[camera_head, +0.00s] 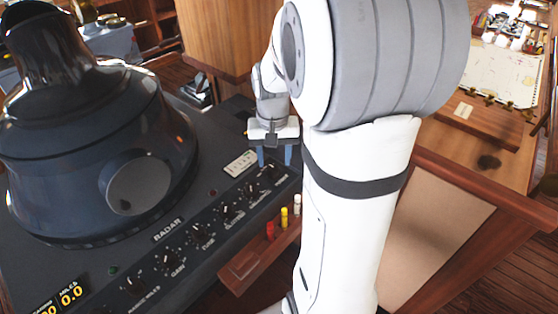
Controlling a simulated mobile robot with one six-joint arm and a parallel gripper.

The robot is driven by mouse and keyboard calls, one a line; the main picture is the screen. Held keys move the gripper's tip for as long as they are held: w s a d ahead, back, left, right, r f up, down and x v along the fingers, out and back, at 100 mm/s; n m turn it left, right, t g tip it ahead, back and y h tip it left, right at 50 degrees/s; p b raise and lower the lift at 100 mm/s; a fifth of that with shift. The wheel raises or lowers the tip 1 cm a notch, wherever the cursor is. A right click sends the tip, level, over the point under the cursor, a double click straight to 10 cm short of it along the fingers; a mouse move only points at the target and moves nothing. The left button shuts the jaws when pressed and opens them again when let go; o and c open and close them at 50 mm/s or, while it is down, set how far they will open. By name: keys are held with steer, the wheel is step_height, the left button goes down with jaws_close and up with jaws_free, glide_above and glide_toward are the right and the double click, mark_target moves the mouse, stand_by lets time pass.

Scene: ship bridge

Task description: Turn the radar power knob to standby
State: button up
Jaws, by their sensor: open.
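The radar console (60,265) is a dark panel with a row of black knobs along its sloping front edge and a RADAR label. My gripper (275,157) points down with its two blue fingers apart. It is over the far right end of the row, close above the last knob (269,172). I cannot tell whether the fingers touch that knob. The small labels there are too small to read, so I cannot tell which knob is the power knob or how it is set. My white arm hides the area right of the panel end.
A large dark radar hood (90,130) stands on the console's left. A wooden ledge (262,258) with red, yellow and white pegs runs along the front below the knobs. A chart table (490,80) is at the right, and a wooden pillar (225,35) rises behind.

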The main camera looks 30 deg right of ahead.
mark_target(275, 168)
step_height(275, 168, up, 5)
steer(key=shift+r, duration=0.15)
stand_by(0.5)
steer(key=s+a+n+t, duration=0.3)
steer(key=s+a+n, duration=0.2)
steer(key=s+a, duration=0.6)
steer(key=shift+s+a, duration=0.35)
steer(key=shift+s, duration=0.35)
steer(key=shift+w, duration=0.2)
steer(key=shift+c, duration=0.9)
steer(key=shift+r, duration=0.1)
steer(key=shift+c, duration=0.4)
